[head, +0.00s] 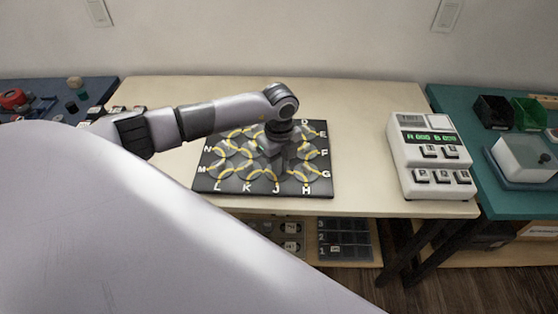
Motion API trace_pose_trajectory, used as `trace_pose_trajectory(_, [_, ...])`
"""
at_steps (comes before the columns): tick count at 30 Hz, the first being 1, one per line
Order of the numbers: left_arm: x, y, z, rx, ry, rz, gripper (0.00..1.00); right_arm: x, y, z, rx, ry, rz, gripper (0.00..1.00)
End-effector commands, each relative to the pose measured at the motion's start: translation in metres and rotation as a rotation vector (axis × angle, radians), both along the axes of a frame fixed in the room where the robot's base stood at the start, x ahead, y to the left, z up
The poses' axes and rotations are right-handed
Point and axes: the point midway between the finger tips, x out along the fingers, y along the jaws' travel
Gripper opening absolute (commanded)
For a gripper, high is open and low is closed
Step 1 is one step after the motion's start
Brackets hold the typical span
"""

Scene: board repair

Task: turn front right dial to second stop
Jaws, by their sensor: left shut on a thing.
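A black board (205,184) with yellow arcs and white letters lies on the pale table. Other round, greyish parts with yellow lines show to the left on the board. My right gripper is not in view.
A white tester box (398,150) with a green display and several keys stands at the table's right. A teal bench (455,105) with black and green bins is beyond it. A blue bench (95,90) is at the left. Bare tabletop lies between board and tester.

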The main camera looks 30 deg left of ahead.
Motion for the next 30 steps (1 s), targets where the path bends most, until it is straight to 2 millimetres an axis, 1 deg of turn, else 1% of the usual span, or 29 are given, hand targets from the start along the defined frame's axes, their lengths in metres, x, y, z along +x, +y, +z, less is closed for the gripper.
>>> trace_pose_trajectory(1, [0.0019, 0.001, 0.0031, 0.0, -0.005, 0.022, 0.0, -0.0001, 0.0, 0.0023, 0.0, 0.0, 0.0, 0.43])
trace_pose_trajectory(9, [0.0027, 0.001, 0.0026, 0.001, -0.006, 0.088, 0.0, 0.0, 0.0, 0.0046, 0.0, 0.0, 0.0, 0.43])
trace_pose_trajectory(23, [0.003, 0.0014, 0.0025, 0.002, -0.007, 0.099, 0.0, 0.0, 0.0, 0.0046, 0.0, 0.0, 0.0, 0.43])
trace_pose_trajectory(24, [0.003, 0.0014, 0.0024, 0.002, -0.007, 0.099, 0.22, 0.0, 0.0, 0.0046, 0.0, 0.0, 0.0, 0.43])
trace_pose_trajectory(25, [0.0029, 0.0014, 0.0023, 0.002, -0.007, 0.098, 0.32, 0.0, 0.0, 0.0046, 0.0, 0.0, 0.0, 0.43])
trace_pose_trajectory(26, [0.0026, 0.0013, 0.0022, 0.002, -0.006, 0.098, 0.35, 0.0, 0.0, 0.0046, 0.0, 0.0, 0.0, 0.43])
trace_pose_trajectory(30, [0.0019, 0.0007, 0.0013, 0.002, -0.004, 0.096, 0.35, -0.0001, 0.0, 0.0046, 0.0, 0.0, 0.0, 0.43])
